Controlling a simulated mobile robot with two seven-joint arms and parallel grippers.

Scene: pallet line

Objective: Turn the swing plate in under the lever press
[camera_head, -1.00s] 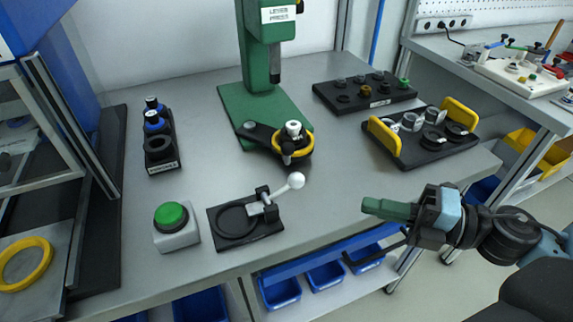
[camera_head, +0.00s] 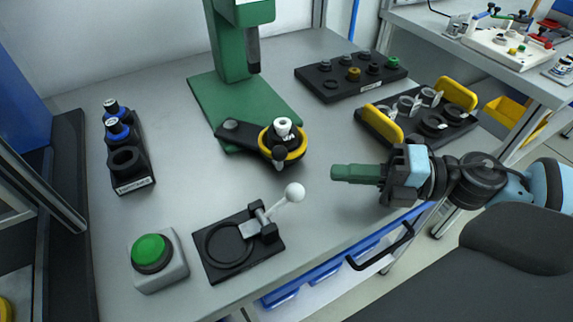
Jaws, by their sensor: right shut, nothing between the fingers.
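The green lever press (camera_head: 228,50) stands at the back on its green base (camera_head: 270,102). The black swing plate (camera_head: 248,135) pivots at its left end near the front of the base. Its round end points right and forward, clear of the ram (camera_head: 253,52). A yellow ring (camera_head: 296,153) with a white-topped part (camera_head: 283,127) sits on that end, with a dark knob (camera_head: 280,157) in front. My right gripper (camera_head: 338,172), with green fingers, is shut and empty, to the right of the plate and apart from it. My left gripper is not in view.
In front are a black clamp fixture (camera_head: 225,268) with a raised white-ball lever (camera_head: 294,192) and a green button box (camera_head: 160,270). A bottle rack (camera_head: 130,170) stands left. A black parts tray (camera_head: 345,90) and a yellow-handled tray (camera_head: 398,140) stand right.

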